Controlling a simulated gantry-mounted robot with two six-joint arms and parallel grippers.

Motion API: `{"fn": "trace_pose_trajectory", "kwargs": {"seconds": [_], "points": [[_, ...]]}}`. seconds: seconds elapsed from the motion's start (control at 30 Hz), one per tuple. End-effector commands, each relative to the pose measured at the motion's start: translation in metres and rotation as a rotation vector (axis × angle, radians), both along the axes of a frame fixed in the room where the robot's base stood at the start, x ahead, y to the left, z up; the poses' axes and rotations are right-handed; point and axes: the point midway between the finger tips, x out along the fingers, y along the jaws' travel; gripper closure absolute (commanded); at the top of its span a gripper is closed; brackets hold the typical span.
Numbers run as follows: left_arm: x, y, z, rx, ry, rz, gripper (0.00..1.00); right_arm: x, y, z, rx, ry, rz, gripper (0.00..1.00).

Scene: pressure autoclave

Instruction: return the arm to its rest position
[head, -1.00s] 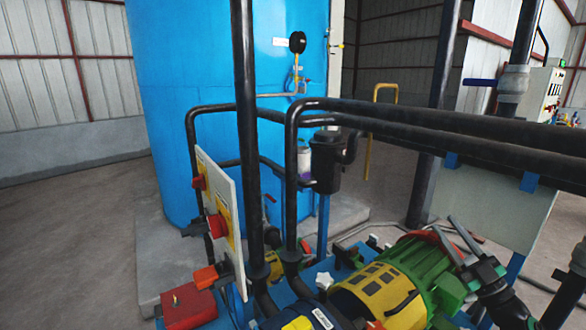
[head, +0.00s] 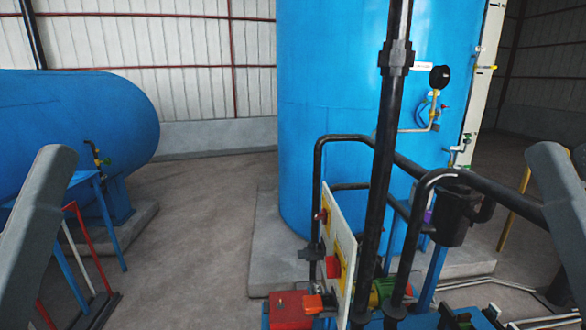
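In the head view, a grey link of my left arm rises from the bottom left edge. A matching grey link of my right arm stands at the right edge. Neither gripper shows; both are outside the frame or hidden. No held thing is in view.
A tall blue tank (head: 335,110) with a black gauge (head: 439,77) stands behind black pipes (head: 386,150). A panel with red switches (head: 340,245) and a red box (head: 290,310) are below. A blue horizontal tank (head: 75,115) lies left. Bare floor (head: 205,220) separates the tanks.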

Motion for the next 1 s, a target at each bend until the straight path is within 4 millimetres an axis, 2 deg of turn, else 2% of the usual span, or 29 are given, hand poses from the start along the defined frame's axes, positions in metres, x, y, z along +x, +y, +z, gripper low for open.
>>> {"fn": "trace_pose_trajectory", "kwargs": {"seconds": [0.03, 0.4, 0.53, 0.6, 0.7, 1.0], "points": [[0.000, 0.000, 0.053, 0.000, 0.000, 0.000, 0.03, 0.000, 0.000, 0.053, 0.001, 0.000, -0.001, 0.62], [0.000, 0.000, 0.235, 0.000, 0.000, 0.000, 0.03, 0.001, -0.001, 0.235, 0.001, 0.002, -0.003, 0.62], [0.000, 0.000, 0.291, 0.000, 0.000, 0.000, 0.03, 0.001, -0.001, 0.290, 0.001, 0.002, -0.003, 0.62], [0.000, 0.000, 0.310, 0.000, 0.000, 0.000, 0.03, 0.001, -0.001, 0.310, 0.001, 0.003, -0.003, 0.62], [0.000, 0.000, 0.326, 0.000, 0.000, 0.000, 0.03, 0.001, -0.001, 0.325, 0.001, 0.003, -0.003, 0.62], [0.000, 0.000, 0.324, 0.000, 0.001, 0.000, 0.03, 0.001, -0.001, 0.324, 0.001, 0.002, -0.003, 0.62]]}}
